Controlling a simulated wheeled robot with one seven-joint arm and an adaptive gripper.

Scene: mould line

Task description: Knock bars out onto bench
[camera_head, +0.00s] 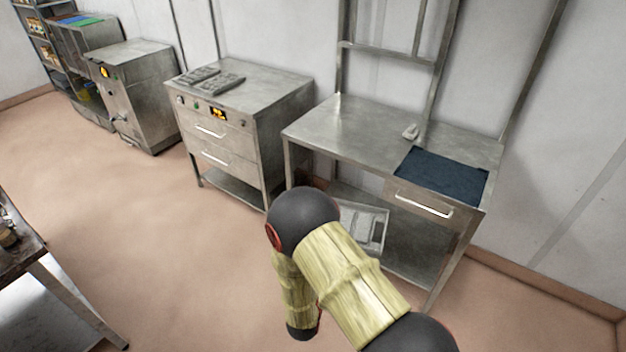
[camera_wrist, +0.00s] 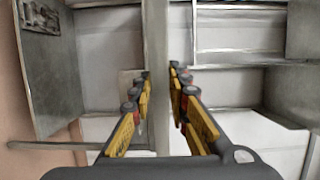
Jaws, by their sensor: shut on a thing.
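My gripper (camera_wrist: 160,72) has its two yellow and black fingers on either side of a narrow grey strip, which looks like a mould (camera_wrist: 157,110) seen edge-on. In the head view my gripper is hidden behind my arm. A pale grey mould (camera_head: 366,226) with long recesses shows past my arm, low in front of the bench; I cannot tell if bars are in it. The steel bench (camera_head: 345,125) has a dark blue mat (camera_head: 442,177) on its right part and a drawer below. My gripper is apart from the mat.
A small pale block (camera_head: 410,131) lies on the bench behind the mat. Two moulds (camera_head: 218,82) lie on the steel drawer cabinet (camera_head: 265,90) to the left. A smaller steel machine (camera_head: 140,95) and shelving stand farther left. A table corner (camera_head: 20,262) juts in at lower left. Floor between is clear.

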